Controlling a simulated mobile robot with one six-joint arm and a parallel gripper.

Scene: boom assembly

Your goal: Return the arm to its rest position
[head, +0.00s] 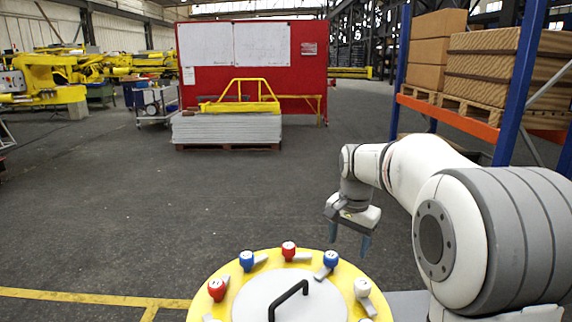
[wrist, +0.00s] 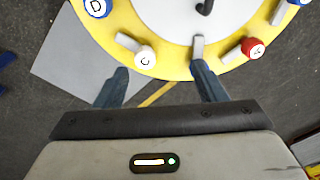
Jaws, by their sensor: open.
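My gripper (head: 349,237) hangs from my white arm, pointing down, to the right of a round yellow disc (head: 207,299) with a light grey centre. In the wrist view the two dark blue fingers (wrist: 162,88) are spread apart, with nothing held between them. The fingertips show near the disc's yellow rim (wrist: 168,66); whether they touch it I cannot tell. A white knob marked C (wrist: 145,57) shows between the fingers, and a red knob marked A (wrist: 252,47) lies to their right. A blue knob marked D (wrist: 97,7) is at the upper left.
A black handle (head: 288,299) stands on the disc's centre, ringed by several red, blue and white knobs with grey levers. A blue and orange rack (head: 452,115) with boxes stands at the right. A red board (head: 305,70) is far behind.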

